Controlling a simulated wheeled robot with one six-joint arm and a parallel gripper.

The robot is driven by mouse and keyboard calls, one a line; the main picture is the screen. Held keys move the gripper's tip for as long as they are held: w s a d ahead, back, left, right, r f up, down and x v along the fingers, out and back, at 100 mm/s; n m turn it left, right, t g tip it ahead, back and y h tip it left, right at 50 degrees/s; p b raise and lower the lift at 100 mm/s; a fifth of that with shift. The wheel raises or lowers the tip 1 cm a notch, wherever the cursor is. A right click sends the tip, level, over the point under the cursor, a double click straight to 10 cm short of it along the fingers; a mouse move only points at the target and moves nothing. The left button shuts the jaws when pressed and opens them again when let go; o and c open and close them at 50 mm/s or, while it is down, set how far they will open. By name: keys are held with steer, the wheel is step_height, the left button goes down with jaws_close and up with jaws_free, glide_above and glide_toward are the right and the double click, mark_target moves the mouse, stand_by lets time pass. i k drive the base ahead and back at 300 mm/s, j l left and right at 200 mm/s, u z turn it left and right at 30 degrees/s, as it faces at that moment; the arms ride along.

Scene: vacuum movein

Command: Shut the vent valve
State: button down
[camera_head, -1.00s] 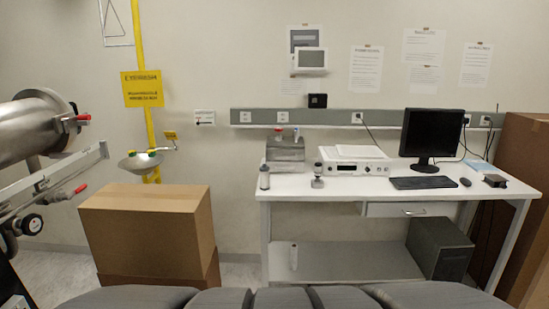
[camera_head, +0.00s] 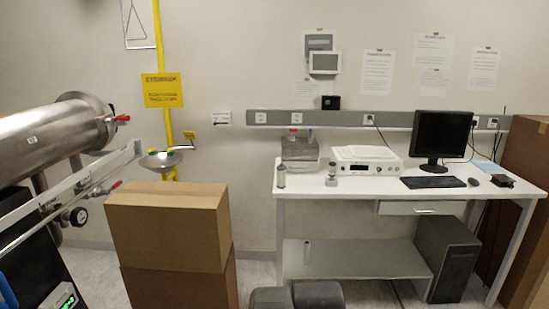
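A steel vacuum chamber (camera_head: 50,135) lies at the left edge. A red-handled valve (camera_head: 118,119) is on its end. A second red lever (camera_head: 116,185) sits lower, on thin piping near a round gauge (camera_head: 79,216). I cannot tell which of these is the vent valve. A red-topped fitting (camera_head: 293,131) also shows on the grey metal box on the bench. My gripper is not in view. Dark rounded shapes at the bottom middle look like part of my own body.
Two stacked cardboard boxes (camera_head: 168,238) stand between the chamber and the white bench (camera_head: 380,188). An eyewash basin (camera_head: 160,162) is behind them. A tall cardboard box (camera_head: 528,200) stands at the right. Some floor shows between the stacked boxes and the bench.

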mark_target(104, 191)
steer(key=i+l+z, duration=0.1)
steer(key=l+u, duration=0.1)
steer(key=u, duration=1.35)
